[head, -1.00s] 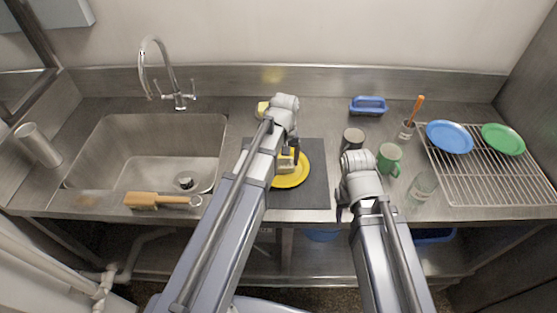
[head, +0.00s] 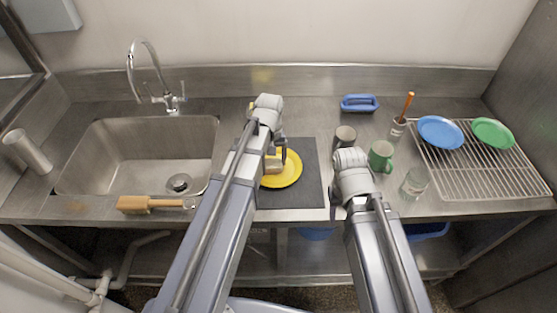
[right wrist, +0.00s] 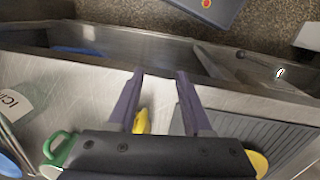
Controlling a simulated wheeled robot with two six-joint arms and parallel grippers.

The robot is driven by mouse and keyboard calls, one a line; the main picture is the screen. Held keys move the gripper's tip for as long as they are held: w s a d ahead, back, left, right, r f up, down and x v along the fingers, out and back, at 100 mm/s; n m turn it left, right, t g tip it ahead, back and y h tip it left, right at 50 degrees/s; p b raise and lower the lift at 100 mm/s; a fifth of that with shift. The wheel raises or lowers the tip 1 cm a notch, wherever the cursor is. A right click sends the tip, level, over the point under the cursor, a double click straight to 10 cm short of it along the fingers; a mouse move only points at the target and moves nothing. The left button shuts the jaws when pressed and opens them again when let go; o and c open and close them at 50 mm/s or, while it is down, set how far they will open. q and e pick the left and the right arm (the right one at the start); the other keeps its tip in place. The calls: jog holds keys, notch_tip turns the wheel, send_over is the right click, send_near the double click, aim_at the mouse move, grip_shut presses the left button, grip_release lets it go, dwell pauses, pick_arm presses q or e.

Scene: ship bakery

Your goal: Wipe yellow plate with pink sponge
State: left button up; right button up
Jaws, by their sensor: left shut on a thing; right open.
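The yellow plate (head: 292,173) lies on a dark mat on the counter, partly behind my left arm. My left gripper (head: 277,155) is over the plate, shut on a small tan-yellow block (head: 272,166) that looks like a sponge. The block is at the plate's left part; I cannot tell whether it touches. No clearly pink sponge shows. My right gripper (head: 341,203) is open and empty by the mat's right edge. The right wrist view shows its two fingers (right wrist: 160,72) apart, with an unclear yellow thing (right wrist: 141,121) beyond them and a yellow edge at lower right.
The dark mat (head: 308,190) lies right of the sink (head: 145,155). A grey cup (head: 345,136), green mug (head: 381,157) and clear glass (head: 414,185) stand to the right. A rack (head: 480,180) holds blue and green plates. A wooden-handled brush (head: 135,204) lies at the front left.

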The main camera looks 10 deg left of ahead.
pick_arm(q)
jog(key=shift+s+a, duration=0.1)
jog(key=shift+a, duration=0.2)
jog(key=shift+w, duration=0.3)
jog(key=shift+d, duration=0.1)
jog(key=shift+w+d, duration=0.2)
jog(key=shift+d, duration=0.25)
jog(key=shift+w+d, duration=0.2)
jog(key=shift+d, duration=0.45)
jog(key=shift+w+d, duration=0.15)
jog(key=shift+d, duration=0.5)
jog(key=shift+f, duration=0.1)
jog(key=shift+s, duration=0.1)
